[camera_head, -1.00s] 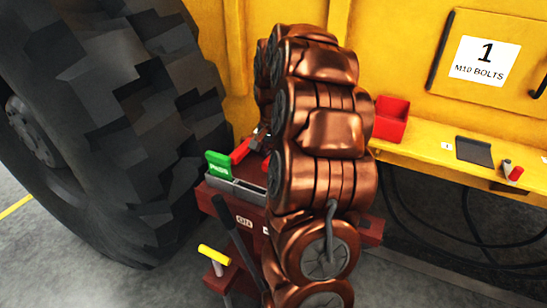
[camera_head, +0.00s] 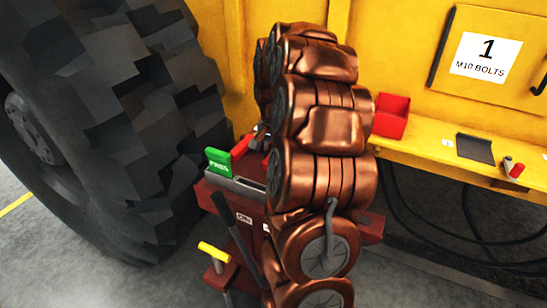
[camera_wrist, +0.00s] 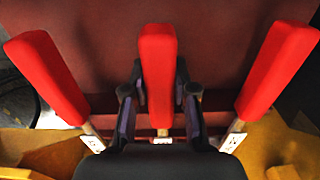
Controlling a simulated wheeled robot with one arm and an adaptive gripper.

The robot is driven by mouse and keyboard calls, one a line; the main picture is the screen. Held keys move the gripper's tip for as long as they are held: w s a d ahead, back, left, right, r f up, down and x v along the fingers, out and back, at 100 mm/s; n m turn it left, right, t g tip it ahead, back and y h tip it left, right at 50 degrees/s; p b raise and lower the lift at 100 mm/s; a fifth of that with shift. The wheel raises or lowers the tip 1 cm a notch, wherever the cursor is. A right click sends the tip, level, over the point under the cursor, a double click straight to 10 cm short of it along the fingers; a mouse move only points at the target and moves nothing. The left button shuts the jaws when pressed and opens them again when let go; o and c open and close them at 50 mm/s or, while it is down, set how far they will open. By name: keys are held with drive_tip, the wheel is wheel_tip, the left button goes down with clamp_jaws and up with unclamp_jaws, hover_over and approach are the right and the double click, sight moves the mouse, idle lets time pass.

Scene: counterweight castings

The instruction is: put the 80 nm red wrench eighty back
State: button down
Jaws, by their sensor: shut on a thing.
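In the wrist view, three red-handled wrenches show side by side: a left one (camera_wrist: 48,75), a middle one (camera_wrist: 157,75) and a right one (camera_wrist: 278,70). My gripper (camera_wrist: 159,93) is shut on the middle red handle, one dark finger on each side. Small white tags sit at the lower ends of the handles, but I cannot read them, so I cannot tell which is the 80 Nm wrench. In the head view, a red handle (camera_head: 241,146) shows left of my copper arm, which hides most of my gripper and the other wrenches.
A dark red cart (camera_head: 213,190) carries a grey tray (camera_head: 246,188) and a green card (camera_head: 218,162). A large tyre (camera_head: 130,110) stands at left.

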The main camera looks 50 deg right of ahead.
drive_tip(key=c, duration=0.8)
unclamp_jaws()
drive_tip(key=shift+c, duration=0.2)
wheel_tip(320, 180, up, 19)
drive_tip(key=p, duration=0.3)
drive_tip(key=shift+a, duration=0.15)
idle(0.4)
idle(0.7)
